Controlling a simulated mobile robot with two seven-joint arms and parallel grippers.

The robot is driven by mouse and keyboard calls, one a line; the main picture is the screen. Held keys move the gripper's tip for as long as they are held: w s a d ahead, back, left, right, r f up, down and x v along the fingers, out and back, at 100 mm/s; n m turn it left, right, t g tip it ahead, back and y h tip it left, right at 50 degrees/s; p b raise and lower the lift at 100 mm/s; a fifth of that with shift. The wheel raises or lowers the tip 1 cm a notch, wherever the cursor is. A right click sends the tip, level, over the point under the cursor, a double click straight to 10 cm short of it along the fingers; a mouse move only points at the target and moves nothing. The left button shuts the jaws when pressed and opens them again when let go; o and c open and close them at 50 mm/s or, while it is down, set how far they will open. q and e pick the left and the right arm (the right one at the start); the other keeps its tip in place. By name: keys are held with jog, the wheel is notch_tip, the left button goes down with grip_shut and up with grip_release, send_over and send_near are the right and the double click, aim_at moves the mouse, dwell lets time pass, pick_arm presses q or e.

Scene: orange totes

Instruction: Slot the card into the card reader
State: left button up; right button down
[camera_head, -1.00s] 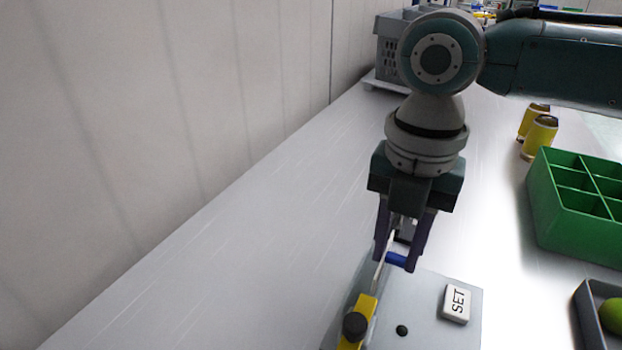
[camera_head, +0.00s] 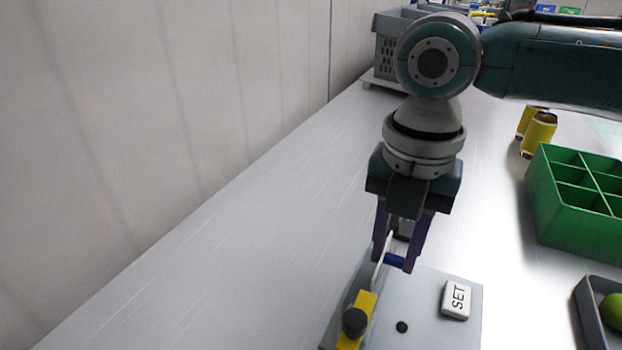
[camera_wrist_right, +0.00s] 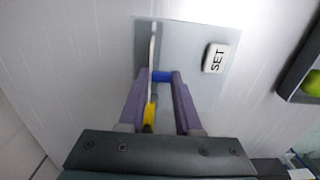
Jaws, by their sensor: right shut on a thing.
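The card reader (camera_head: 425,318) is a light grey box at the bottom of the head view. It has a white SET button (camera_head: 456,299), a small black dot and a yellow part with a black knob (camera_head: 354,322) at its left. The card (camera_head: 378,272) shows as a thin white edge, nearly upright, with a blue piece (camera_head: 395,261) beside it. My right gripper (camera_head: 397,262) points down over the reader's far left part, its fingers closed on the blue piece; the card also shows in the wrist view (camera_wrist_right: 152,45). I cannot tell whether the card's lower edge is inside the reader. My left gripper is out of view.
A green divided box (camera_head: 557,205) stands at the right, with a dark tray (camera_head: 588,310) holding a green round thing in front of it. Yellow cans (camera_head: 539,135) and a grey crate (camera_head: 387,57) stand farther back. The table left of the reader is clear, up to the wall.

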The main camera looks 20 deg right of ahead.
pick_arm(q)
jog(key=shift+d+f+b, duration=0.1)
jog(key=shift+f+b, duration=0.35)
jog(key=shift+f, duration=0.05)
pick_arm(e)
jog(key=shift+f, duration=0.9)
jog(key=c, duration=0.5)
grip_release()
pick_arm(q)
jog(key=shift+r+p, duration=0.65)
pick_arm(e)
notch_tip(320, 180, up, 10)
